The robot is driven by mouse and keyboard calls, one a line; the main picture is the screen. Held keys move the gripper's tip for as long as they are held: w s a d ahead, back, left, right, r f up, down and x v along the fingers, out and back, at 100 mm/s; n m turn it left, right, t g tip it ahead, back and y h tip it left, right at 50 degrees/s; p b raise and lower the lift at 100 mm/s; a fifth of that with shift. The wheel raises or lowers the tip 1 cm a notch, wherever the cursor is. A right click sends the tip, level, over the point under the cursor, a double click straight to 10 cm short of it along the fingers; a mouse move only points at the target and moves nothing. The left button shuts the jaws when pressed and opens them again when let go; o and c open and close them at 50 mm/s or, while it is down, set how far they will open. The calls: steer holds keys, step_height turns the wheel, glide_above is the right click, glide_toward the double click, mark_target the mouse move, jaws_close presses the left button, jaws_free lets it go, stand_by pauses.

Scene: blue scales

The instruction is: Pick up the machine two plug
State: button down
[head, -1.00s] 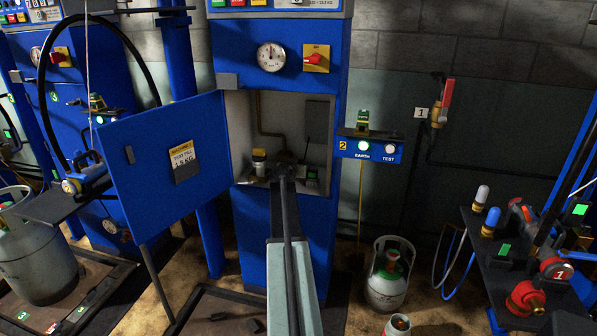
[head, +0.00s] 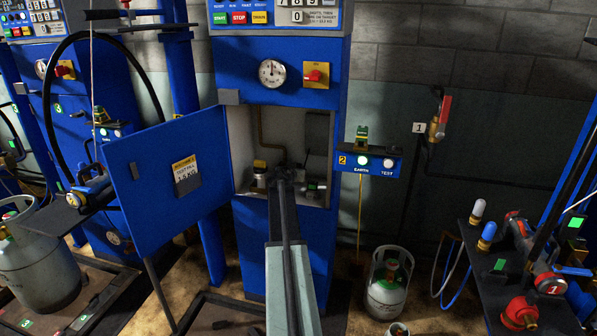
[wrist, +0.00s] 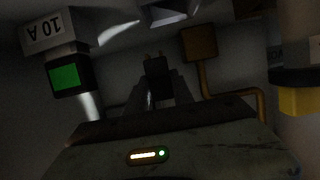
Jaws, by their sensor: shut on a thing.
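The machine two plug (wrist: 156,76) is a small dark block with two short prongs at its far end in the wrist view. My gripper (wrist: 158,92) is shut on it, a finger on either side. The prongs show bare, apart from anything in front of them. In the head view my gripper (head: 285,176) is inside the open cabinet of the blue machine (head: 267,240), and the plug is too small to make out there. A 10 A unit with a green face (wrist: 66,76) is left of my fingers in the wrist view.
The cabinet door (head: 165,165) stands open on the left. A yellow-topped fitting (head: 260,165) and a small unit (head: 313,190) flank my gripper inside. An earth/test box (head: 368,165) is at the right. A gas bottle (head: 388,290) stands on the floor.

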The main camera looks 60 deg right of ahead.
steer(key=w+a+r+p, duration=0.1)
steer(key=a+r+p, duration=0.1)
steer(key=a, duration=0.5)
steer(key=w+a+r+p, duration=0.1)
steer(key=a+r+p, duration=0.1)
steer(key=a, duration=0.6)
steer(key=shift+r+p, duration=0.35)
steer(key=d+f+b, duration=0.1)
steer(key=d, duration=0.1)
steer(key=d+f+b, duration=0.2)
steer(key=d, duration=0.1)
steer(key=s+d+f+b, duration=0.1)
steer(key=d+f+b, duration=0.1)
steer(key=shift+s+d+f, duration=0.1)
steer(key=shift+d+f, duration=0.1)
steer(key=shift+f, duration=0.05)
steer(key=shift+s+d, duration=0.1)
steer(key=shift+d, duration=0.15)
steer(key=shift+r, duration=0.1)
